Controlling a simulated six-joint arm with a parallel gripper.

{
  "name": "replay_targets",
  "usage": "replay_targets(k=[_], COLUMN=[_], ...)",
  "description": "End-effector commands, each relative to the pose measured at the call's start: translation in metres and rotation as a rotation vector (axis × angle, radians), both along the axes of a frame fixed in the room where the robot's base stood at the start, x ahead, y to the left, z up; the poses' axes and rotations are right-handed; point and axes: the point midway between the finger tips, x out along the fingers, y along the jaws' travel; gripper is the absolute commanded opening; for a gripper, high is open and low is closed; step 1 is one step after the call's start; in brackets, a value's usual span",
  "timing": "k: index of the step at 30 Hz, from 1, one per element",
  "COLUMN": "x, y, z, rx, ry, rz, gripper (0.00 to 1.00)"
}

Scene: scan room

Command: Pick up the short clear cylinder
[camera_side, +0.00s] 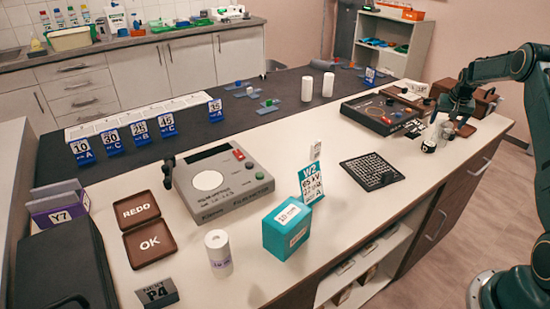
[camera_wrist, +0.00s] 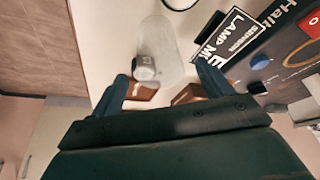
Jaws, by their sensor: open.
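A clear cylinder (camera_wrist: 172,42) shows in the wrist view, ahead of the fingers and slightly above the middle of the gap. A small piece with a white labelled face (camera_wrist: 147,68) overlaps its lower left; I cannot tell whether it is part of the cylinder. In the side view a small labelled cylinder (camera_side: 429,146) stands on the right part of the bench, below and left of my gripper (camera_side: 447,112). My gripper also shows in the wrist view (camera_wrist: 162,82), with its fingers apart and nothing held between them.
A dark control box (camera_side: 380,112) stands left of the gripper, and brown boxes (camera_side: 478,101) stand behind it. A black grid plate (camera_side: 370,171) lies nearer. A small brown tray (camera_side: 465,130) is to the right, close to the bench edge.

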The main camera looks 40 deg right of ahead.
Motion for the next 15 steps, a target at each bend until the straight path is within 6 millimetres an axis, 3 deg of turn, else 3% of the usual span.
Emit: replay_targets(k=[7,15], x=[0.005,0.007], y=[-0.008,-0.011], z=[-0.026,-0.033], rx=[0.002,0.001], ry=[0.001,0.001], rz=[0.000,0.000], gripper=[0.79,0.79])
